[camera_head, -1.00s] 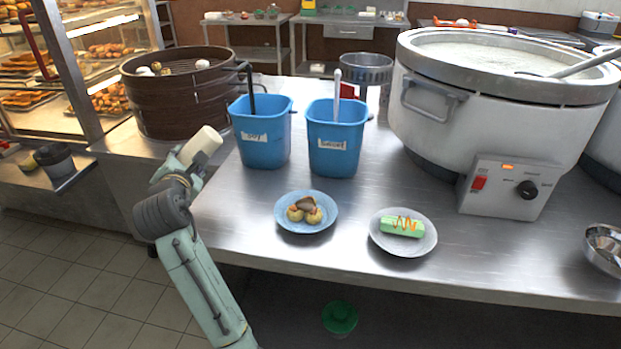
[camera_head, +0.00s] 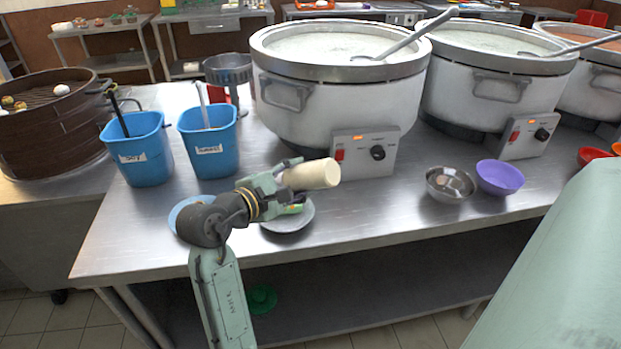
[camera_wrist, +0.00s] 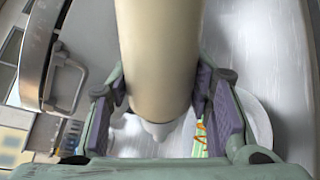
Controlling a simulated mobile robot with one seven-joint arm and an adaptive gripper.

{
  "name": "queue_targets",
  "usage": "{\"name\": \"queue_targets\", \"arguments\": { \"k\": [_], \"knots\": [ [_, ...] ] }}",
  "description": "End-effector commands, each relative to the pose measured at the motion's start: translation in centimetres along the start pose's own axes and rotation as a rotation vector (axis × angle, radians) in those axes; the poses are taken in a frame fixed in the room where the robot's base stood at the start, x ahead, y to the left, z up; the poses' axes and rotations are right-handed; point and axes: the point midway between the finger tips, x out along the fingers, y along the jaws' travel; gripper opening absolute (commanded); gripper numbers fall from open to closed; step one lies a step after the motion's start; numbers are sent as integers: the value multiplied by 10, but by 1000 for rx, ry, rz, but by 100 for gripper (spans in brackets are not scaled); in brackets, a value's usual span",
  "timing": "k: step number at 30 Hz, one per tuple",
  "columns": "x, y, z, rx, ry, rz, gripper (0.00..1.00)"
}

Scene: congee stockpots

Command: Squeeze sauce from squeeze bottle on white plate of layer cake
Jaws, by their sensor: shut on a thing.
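My gripper (camera_head: 280,182) is shut on a cream squeeze bottle (camera_head: 315,174). The bottle is tilted almost level above the front of the steel table, its blunt end to the right. In the wrist view the bottle (camera_wrist: 158,55) sits between both finger pads, with a pale tip (camera_wrist: 158,130) towards the bottom of the picture. A greyish-white plate (camera_head: 290,222) lies below and behind my gripper, partly hidden. The green cake (camera_head: 294,210) on it is mostly hidden. The wrist view shows the plate (camera_wrist: 258,118) and a strip of cake (camera_wrist: 199,145) with orange zigzag sauce.
A blue plate (camera_head: 180,215) lies partly hidden behind my arm. Two blue tubs (camera_head: 140,155) stand behind at left, and a large white stockpot (camera_head: 300,115) stands close behind. A steel bowl (camera_head: 450,184) and a purple bowl (camera_head: 500,177) are at right. The table between plate and bowls is clear.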

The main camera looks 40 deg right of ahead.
Motion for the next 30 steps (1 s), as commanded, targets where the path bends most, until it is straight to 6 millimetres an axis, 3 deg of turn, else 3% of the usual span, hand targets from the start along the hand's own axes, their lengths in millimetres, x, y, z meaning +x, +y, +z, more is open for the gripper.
{"name": "queue_targets", "arguments": {
  "k": [3, 8, 18, 21, 30],
  "knots": [
    [4, -7, 16, 18, -37, -24, 33],
    [6, -11, 23, 111, -31, -29, 33],
    [7, -18, 30, 621, 98, -12, 33],
    [6, -12, 16, 765, 138, -2, 33],
    [2, 10, -2, 1121, 230, 8, 33]
  ]
}}
